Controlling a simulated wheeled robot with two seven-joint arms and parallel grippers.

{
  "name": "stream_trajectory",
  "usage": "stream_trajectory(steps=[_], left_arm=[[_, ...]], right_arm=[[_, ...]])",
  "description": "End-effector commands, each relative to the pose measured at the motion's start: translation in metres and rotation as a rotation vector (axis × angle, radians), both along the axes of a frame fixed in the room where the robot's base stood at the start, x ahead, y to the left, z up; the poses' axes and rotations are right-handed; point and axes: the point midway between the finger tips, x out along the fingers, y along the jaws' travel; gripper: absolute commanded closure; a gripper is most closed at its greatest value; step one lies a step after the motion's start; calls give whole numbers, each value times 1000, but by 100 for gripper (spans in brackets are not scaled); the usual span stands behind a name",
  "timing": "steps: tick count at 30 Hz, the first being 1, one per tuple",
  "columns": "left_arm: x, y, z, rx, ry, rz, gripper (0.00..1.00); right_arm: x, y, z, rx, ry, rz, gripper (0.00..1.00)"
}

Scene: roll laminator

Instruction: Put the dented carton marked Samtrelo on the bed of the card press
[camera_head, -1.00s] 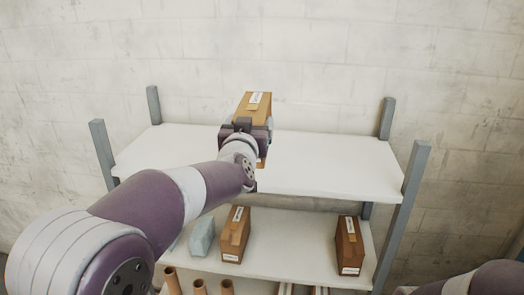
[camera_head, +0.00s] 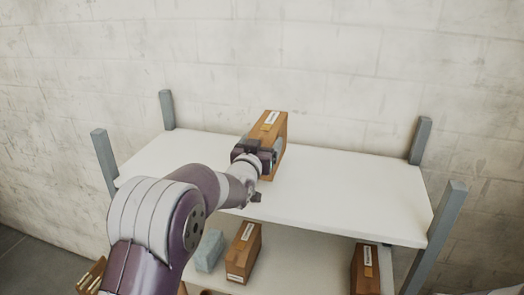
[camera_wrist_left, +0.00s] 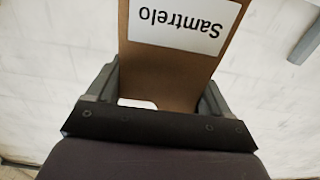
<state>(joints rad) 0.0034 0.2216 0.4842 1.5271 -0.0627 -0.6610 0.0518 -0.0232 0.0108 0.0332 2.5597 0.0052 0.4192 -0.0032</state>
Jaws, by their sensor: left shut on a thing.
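A brown carton (camera_head: 274,128) with a white label is at the top shelf in the head view. In the left wrist view the carton (camera_wrist_left: 172,75) fills the space between the fingers, and its label reads Samtrelo, upside down in the picture. My left gripper (camera_head: 268,152) is shut on this carton from its near side. I cannot tell whether the carton touches the shelf. No dent can be made out. The card press is not recognisable in these views. My right gripper is not in view.
The white top shelf (camera_head: 350,190) is otherwise bare, with grey posts (camera_head: 446,218) at its corners. On the shelf below stand a brown carton (camera_head: 243,253), a darker carton (camera_head: 364,270) and a pale blue-grey block (camera_head: 209,250).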

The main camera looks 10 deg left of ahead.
Motion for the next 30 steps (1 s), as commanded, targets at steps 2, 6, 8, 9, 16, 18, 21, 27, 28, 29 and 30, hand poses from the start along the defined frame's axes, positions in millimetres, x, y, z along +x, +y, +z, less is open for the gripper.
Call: stream_trajectory(steps=[2,6,8,9,16,18,21,27,28,29,30], left_arm=[[2,3,-6,-1,4,0,66],[1,3,-32,-1,4,-1,66],[1,3,-38,-1,0,-1,66],[1,2,-41,-1,0,-1,66],[1,2,-43,0,-1,0,66],[1,2,-44,0,-1,0,13],[1,2,-43,0,-1,0,0],[1,2,-41,0,-1,0,0],[0,2,-42,0,-1,0,0],[-3,2,-43,0,-2,0,0],[-8,3,-44,0,-1,0,0]], right_arm=[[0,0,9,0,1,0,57],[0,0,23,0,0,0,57],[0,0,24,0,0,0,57],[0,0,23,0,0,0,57],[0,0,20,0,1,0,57],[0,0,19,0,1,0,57],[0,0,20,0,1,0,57],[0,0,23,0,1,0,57],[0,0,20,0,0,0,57],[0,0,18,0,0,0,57],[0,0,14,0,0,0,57]])
